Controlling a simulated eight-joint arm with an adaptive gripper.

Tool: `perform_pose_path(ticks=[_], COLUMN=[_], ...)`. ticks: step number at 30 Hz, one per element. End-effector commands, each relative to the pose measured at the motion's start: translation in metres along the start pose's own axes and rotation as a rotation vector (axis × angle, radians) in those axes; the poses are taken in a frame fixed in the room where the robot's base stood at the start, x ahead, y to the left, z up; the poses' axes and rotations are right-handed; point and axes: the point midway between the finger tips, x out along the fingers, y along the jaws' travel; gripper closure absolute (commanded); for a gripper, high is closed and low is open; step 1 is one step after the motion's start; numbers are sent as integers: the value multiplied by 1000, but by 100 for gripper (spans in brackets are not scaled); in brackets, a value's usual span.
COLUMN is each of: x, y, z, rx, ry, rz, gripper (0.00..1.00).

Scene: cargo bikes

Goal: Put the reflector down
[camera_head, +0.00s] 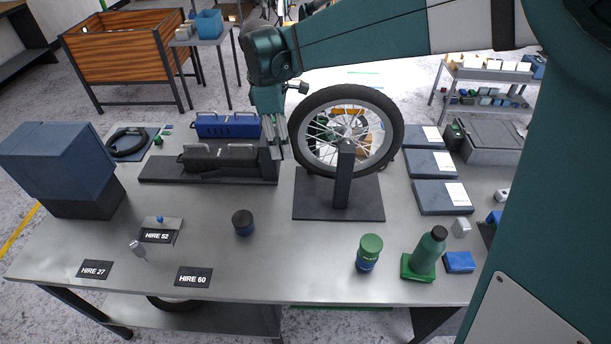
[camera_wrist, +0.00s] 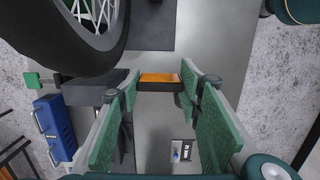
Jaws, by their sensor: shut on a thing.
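My gripper (camera_head: 277,150) is above the table, just left of the spoked wheel, with its fingers pointing down. In the wrist view, its fingertips (camera_wrist: 159,84) are shut on an orange reflector (camera_wrist: 160,77) with a dark edge. The reflector is held across the gap between the fingers. I cannot make out the reflector in the head view. The HIRE 52 label (camera_head: 157,236) lies at the left of the table, with a small plate and a blue piece behind it. The HIRE 27 label (camera_head: 95,270) and the HIRE 60 label (camera_head: 193,277) lie near the front edge.
The wheel (camera_head: 397,108) stands upright on a black stand (camera_head: 343,185) close to my gripper. A black case (camera_head: 220,158) and a blue case (camera_head: 228,125) are behind. A dark jar (camera_head: 243,223), a green-lidded jar (camera_head: 369,253) and a green bottle (camera_head: 428,252) stand in front. The middle is partly clear.

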Motion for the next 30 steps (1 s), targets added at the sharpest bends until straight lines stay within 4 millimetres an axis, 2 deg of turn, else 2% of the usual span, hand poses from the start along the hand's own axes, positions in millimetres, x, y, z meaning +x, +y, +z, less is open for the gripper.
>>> perform_pose_path(ticks=[1, 9, 15, 21, 30], x=[15, 90, 135, 158, 164], y=[0, 1, 0, 0, 0], z=[-2, -11, -17, -20, -20], rx=[0, 0, 0, 0, 0], ry=[0, 0, 0, 0, 0], rz=[0, 0, 0, 0, 0], gripper=[74, 74, 74, 74, 74])
